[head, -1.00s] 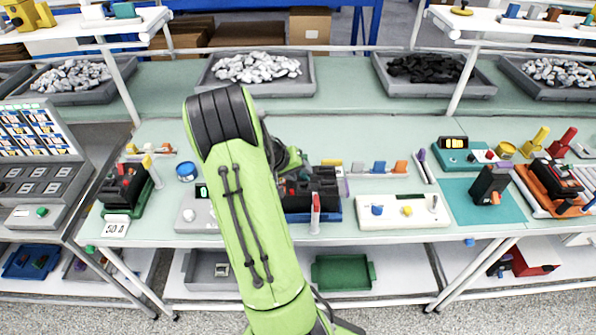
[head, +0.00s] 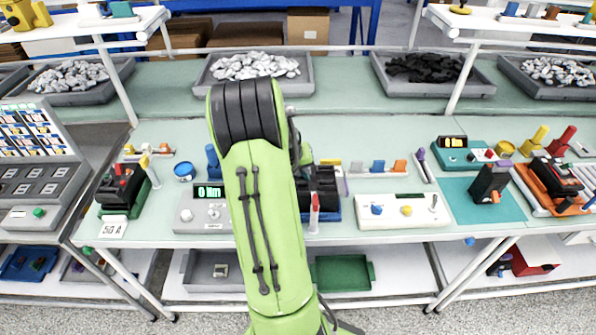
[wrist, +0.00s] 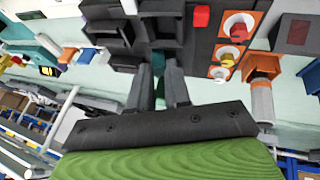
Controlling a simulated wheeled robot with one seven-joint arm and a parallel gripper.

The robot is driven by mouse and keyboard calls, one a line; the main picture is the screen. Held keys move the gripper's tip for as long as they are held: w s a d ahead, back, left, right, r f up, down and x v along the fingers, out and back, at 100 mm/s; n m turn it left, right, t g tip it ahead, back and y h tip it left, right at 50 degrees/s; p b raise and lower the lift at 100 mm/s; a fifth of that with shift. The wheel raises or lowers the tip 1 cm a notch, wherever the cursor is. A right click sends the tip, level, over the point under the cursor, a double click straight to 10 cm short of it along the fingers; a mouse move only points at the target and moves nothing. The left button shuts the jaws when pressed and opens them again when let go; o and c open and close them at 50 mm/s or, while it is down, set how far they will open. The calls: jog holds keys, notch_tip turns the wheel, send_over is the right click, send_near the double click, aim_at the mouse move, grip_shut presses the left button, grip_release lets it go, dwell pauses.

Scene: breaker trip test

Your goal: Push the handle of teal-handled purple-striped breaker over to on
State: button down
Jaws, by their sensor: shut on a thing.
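In the wrist view, the two dark fingers of my gripper (wrist: 159,90) point at a black breaker body (wrist: 163,22). A teal handle (wrist: 159,64) shows between the fingers, and they are closed on it. In the head view, black breaker bodies (head: 324,183) stand on a blue base (head: 334,213), just right of my arm. My arm hides the gripper and the left part of that group there.
A grey meter box (head: 203,218) with a green display stands left of my arm. A red-tipped post (head: 314,212) rises in front of the blue base. A white panel (head: 403,222) with blue and yellow knobs lies to the right. A dark breaker on a green base (head: 122,192) stands far left.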

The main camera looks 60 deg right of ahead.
jog(key=shift+s+d+r+m+t+y+b, duration=0.1)
jog(key=shift+s+d+m+t+y+b, duration=0.2)
jog(key=shift+s+t, duration=0.25)
jog(key=shift+s+d+r+m+t+y+b, duration=0.15)
jog(key=shift+s+d+t+y, duration=0.1)
jog(key=shift+s+t+y, duration=0.25)
jog(key=shift+s+d+f+t+y, duration=0.1)
jog(key=shift+s+d+t+y, duration=0.25)
jog(key=shift+t, duration=0.3)
jog(key=shift+s+t+y, duration=0.15)
jog(key=shift+s+t, duration=0.3)
jog(key=shift+t, duration=0.15)
jog(key=shift+s+d+f+m+t+y, duration=0.1)
jog(key=shift+s+d+m+t+y, duration=0.15)
jog(key=shift+t, duration=0.25)
jog(key=shift+s+d+f+m+t+y, duration=0.15)
jog(key=shift+s+t, duration=0.15)
jog(key=shift+t, duration=0.2)
jog(key=shift+s+d+f+t+y+p, duration=0.1)
jog(key=shift+s+f+t+y+p, duration=0.1)
jog(key=shift+s+t+y+p, duration=0.35)
jog(key=shift+w+t, duration=0.15)
jog(key=shift+t, duration=0.2)
jog(key=c, duration=1.1)
grip_release()
jog(key=p+v, duration=0.3)
jog(key=v, duration=1.2)
jog(key=shift+a+r, duration=0.2)
jog(key=shift+r, duration=0.05)
